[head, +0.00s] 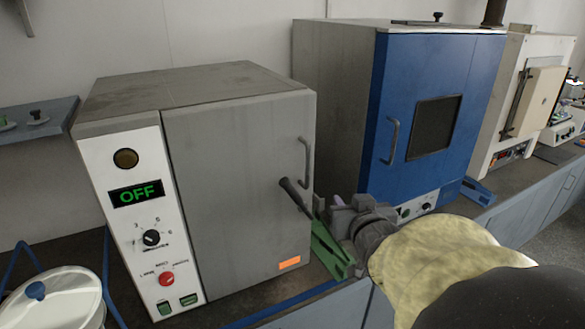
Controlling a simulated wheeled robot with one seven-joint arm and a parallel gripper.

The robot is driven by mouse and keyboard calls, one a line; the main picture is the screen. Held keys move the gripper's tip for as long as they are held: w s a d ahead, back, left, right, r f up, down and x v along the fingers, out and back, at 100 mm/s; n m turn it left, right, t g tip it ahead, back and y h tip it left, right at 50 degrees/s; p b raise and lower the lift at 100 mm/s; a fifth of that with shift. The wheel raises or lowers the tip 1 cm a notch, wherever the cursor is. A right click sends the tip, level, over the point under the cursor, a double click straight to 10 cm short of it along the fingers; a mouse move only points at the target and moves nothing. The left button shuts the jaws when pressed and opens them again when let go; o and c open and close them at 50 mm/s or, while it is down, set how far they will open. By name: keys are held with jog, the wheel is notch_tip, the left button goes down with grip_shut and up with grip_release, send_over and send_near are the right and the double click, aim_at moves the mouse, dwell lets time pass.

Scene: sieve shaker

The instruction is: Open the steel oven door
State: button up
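The steel oven (215,190) stands on the bench at left centre with its grey door (235,200) shut. The door has a curved vertical handle (307,160) near its upper right edge. White lettering panel on the oven's left front shows a green OFF display (134,194). My gripper (335,222) is grey and sits below and right of the handle, near the door's right edge, apart from the handle. Its fingers are hard to separate from a dark rod (294,194) and a green part (330,248) beside it, so its opening is unclear.
A larger blue-doored oven (425,100) stands to the right, close to my arm. A cream-coloured furnace (525,95) is further right. A white lidded container (55,300) is at lower left. A side shelf (45,128) is at the far left.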

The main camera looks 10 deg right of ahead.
jog(key=a+n+t+y+b, duration=0.1)
jog(key=a+r+n+t+y+b, duration=0.1)
jog(key=a+y+b, duration=0.1)
jog(key=shift+w+t, duration=0.1)
jog(key=shift+t, duration=0.2)
jog(key=shift+w+r, duration=0.1)
jog(key=shift+w, duration=0.1)
